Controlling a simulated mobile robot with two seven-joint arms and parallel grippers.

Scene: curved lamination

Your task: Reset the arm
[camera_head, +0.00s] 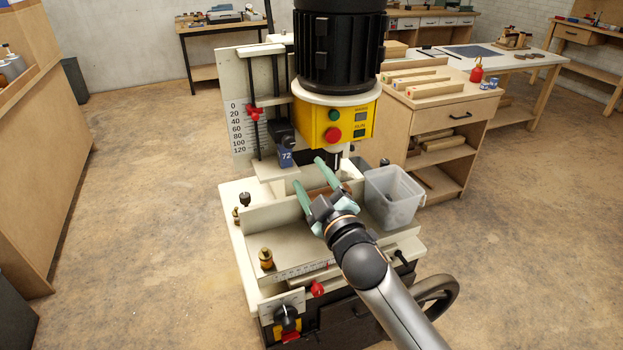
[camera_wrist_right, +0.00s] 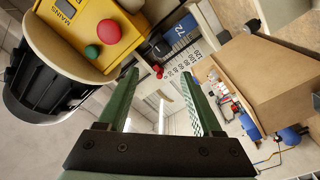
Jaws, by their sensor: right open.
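My right gripper (camera_head: 309,172) reaches in from the lower right over the machine's table (camera_head: 290,245). Its two green fingers are spread apart, and they also show in the wrist view (camera_wrist_right: 158,75) with nothing held between them. The fingers are in front of the machine's spindle area, below the yellow control box (camera_head: 335,120). A small brown piece (camera_head: 317,194) shows partly behind the gripper; most of it is hidden. My left gripper is not in view.
A translucent grey bin (camera_head: 394,196) stands on the machine table right of my gripper. The black motor (camera_head: 338,50) hangs above. A wooden cabinet (camera_head: 450,110) with wood strips stands at the back right. Open floor (camera_head: 150,200) lies to the left.

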